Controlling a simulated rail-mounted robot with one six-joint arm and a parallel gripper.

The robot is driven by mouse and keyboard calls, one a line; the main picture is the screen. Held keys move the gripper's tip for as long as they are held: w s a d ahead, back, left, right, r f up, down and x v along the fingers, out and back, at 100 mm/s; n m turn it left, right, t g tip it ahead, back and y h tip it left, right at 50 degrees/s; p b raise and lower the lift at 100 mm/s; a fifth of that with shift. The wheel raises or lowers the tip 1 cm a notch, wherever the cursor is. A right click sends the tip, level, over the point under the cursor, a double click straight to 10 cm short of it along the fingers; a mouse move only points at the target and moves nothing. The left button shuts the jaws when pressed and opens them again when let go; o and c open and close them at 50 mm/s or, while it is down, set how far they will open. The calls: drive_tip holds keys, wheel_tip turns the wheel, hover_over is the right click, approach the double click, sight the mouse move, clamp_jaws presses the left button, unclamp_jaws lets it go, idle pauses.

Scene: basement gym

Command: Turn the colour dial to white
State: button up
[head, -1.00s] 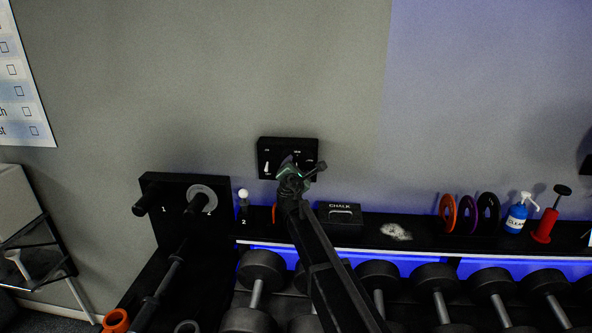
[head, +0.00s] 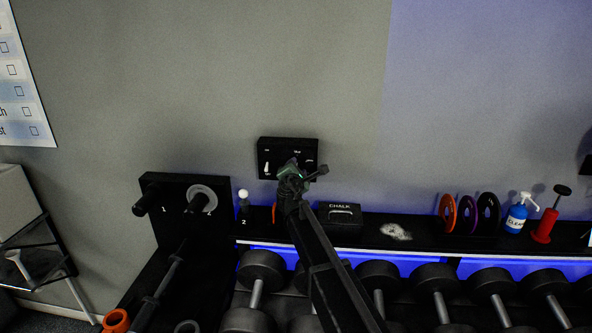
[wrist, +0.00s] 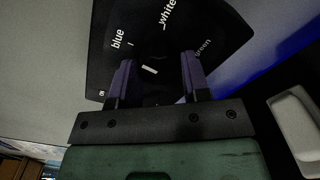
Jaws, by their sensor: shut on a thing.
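The black control panel (head: 288,145) is on the wall; my wrist covers its lower middle in the head view. In the wrist view the panel (wrist: 105,65) shows the words blue, white and green in an arc. The dark colour dial (wrist: 150,78) lies between my fingers, with a short white mark on it. The mark lies slantwise below the words; I cannot tell for sure which word it points to. My gripper (wrist: 158,62) is shut on the dial, one purple-grey finger on each side. In the head view my gripper (head: 291,180) hides the dial.
A white switch lever (head: 267,168) sits at the panel's left. Below are a chalk box (head: 340,214), a white-topped bottle (head: 243,203) and a peg board (head: 165,184). A dumbbell rack with blue light runs along the bottom. The wall above the panel is clear.

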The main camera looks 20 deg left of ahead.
drive_tip(key=m, duration=1.2)
drive_tip(key=shift+m, duration=0.3)
idle(0.4)
drive_tip(key=o, duration=0.9)
drive_tip(key=shift+o, duration=0.2)
drive_tip(key=v, duration=1.1)
